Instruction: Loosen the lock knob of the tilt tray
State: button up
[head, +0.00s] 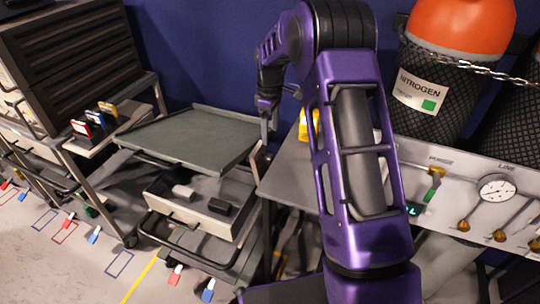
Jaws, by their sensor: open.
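The tray (190,137) is a flat dark grey plate with a raised rim, on top of a cart in the middle of the head view. My purple arm reaches over from the right. My gripper (268,128) points down at the tray's right edge and is small in the picture. It is open, and I see nothing held in it. I cannot make out the lock knob; it may be hidden by my gripper or the tray's edge. I cannot tell whether my gripper touches the tray.
Below the tray is an open drawer (196,222) with small blocks. A grey side table (286,180) stands close on the right, partly behind my arm. Further right are a nitrogen cylinder (445,95), a chain and a gauge panel (475,178). A dark cabinet (72,60) stands left.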

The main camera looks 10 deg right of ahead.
aim_at(270, 154)
notch_tip(270, 154, down, 10)
jog(key=shift+f+b, duration=0.15)
jog(key=shift+b, duration=0.3)
grip_shut()
dwell(0.4)
